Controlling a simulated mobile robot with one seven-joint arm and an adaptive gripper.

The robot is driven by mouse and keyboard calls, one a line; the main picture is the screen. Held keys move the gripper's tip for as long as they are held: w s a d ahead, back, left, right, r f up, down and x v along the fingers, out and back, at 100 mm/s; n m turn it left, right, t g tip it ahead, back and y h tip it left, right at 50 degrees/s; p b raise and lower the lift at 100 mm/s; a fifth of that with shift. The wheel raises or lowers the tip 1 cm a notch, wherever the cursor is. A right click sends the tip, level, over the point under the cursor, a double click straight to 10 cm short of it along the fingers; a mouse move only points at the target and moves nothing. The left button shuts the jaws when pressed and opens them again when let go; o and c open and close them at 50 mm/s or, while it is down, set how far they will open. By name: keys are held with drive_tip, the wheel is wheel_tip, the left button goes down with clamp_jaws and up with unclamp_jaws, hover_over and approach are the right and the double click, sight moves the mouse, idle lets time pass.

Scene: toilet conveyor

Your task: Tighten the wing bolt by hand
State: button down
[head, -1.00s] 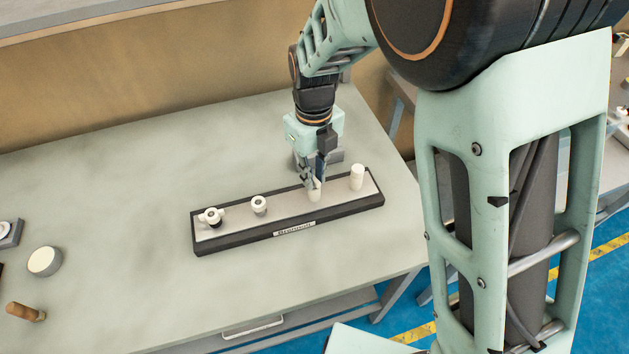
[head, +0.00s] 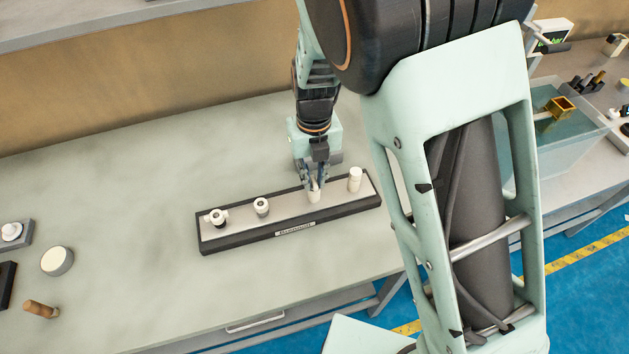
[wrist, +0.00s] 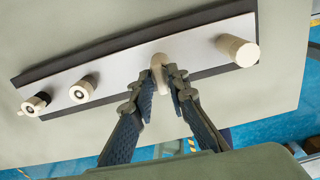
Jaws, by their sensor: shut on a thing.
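A long dark board with a pale top plate (head: 286,211) lies on the workbench and carries a row of pale fittings. My gripper (head: 314,186) points down and is shut on the third fitting from the left, which appears to be the wing bolt (head: 314,196). In the wrist view, my fingertips (wrist: 165,88) close about the pale bolt (wrist: 158,62) from its near side and partly hide it. Its wings cannot be made out clearly. The bolt stands upright on the plate.
On the board are a winged fitting (head: 216,217), a round knob (head: 261,206) and a plain pale cylinder (head: 355,179) close to the right of my gripper. A round white-topped piece (head: 57,261) and a wooden-handled piece (head: 41,309) lie at left.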

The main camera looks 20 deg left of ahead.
sight(314, 181)
drive_tip(key=shift+m+p, duration=0.3)
drive_tip(key=shift+p, duration=0.2)
drive_tip(key=c, duration=2.2)
unclamp_jaws()
wheel_tip(314, 181, up, 2)
drive_tip(key=shift+r+p, duration=0.1)
drive_tip(key=shift+p, duration=1.1)
drive_tip(key=shift+r, duration=0.7)
drive_tip(key=shift+o, duration=0.4)
